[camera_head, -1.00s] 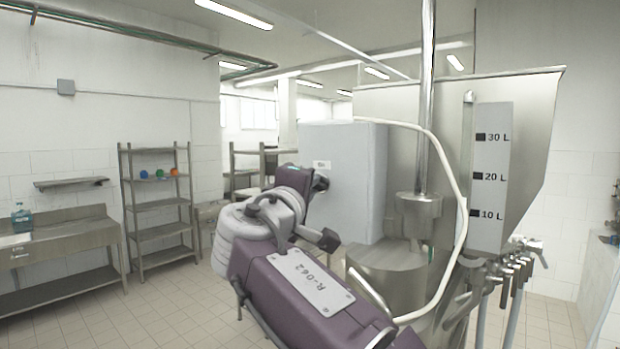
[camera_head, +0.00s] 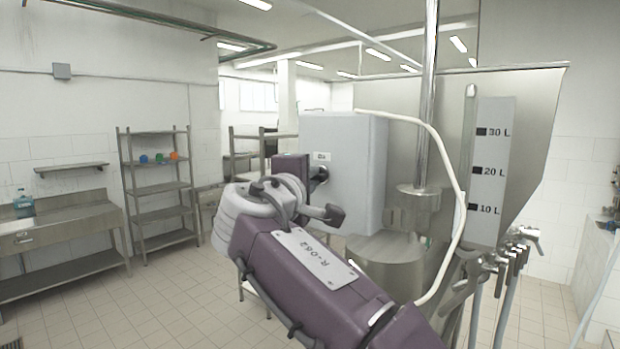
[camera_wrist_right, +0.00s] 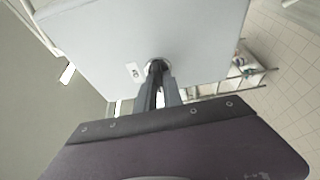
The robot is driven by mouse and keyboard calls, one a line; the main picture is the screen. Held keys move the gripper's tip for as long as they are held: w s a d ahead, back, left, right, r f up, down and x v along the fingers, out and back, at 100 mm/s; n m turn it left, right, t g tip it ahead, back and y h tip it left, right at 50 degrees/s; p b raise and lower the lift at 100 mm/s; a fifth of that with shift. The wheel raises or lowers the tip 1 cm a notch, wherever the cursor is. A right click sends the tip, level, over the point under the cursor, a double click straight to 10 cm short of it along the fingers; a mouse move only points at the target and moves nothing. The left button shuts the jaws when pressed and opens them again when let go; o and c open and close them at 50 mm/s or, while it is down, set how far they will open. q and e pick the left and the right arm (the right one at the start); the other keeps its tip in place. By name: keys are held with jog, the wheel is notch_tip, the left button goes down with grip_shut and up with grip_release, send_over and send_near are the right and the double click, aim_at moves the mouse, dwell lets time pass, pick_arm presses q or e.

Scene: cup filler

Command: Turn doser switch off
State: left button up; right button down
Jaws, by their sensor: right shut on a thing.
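The doser's pale grey box (camera_head: 352,185) stands right of my right arm in the head view. Its switch (camera_wrist_right: 156,66) is a small round knob on the box face, beside a small white label (camera_wrist_right: 134,71). My right gripper (camera_head: 322,175) reaches the left face of the box at the switch. In the right wrist view the two dark fingers (camera_wrist_right: 158,80) meet at the knob and are shut on it, hiding most of it. The label also shows in the head view (camera_head: 321,157). My left gripper is not in view.
A steel hopper (camera_head: 540,130) with litre marks stands right of the box, with a pale hose (camera_head: 450,170) between them. Several valve handles (camera_head: 515,255) are at its lower right. Shelving (camera_head: 160,190) and a steel bench (camera_head: 75,235) are far left. Tiled floor between is clear.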

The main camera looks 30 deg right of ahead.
jog(key=c, duration=1.5)
grip_release()
jog(key=b+v, duration=0.3)
jog(key=v, duration=0.6)
jog(key=shift+b, duration=0.3)
